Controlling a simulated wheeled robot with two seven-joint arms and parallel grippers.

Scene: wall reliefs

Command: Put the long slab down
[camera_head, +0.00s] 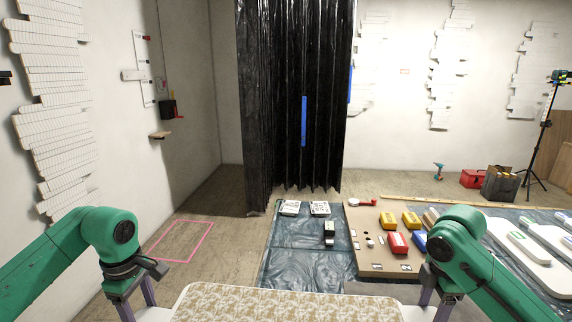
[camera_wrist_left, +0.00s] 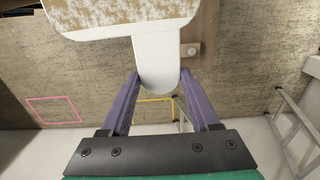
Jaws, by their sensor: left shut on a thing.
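The long slab (camera_head: 285,303) has a tan patterned face and a white rim, and spans the bottom of the head view between my two arms. Its near part is cut off by the frame. My left gripper (camera_head: 138,300) is at its left end. In the left wrist view the gripper (camera_wrist_left: 160,75) has its purple fingers on both sides of the slab's white end tab (camera_wrist_left: 156,62), shut on it. My right gripper (camera_head: 435,298) is at the slab's right end, its fingers around a white tab there, partly cut off. The slab is held up in front of me.
A pink outline (camera_head: 180,241) marks bare floor at left. A dark plastic sheet (camera_head: 310,268) and a board (camera_head: 375,262) with coloured blocks lie ahead. White panels (camera_head: 530,246) lie at right. A black curtain (camera_head: 290,100) hangs behind. A ladder-like frame (camera_wrist_left: 292,118) shows in the wrist view.

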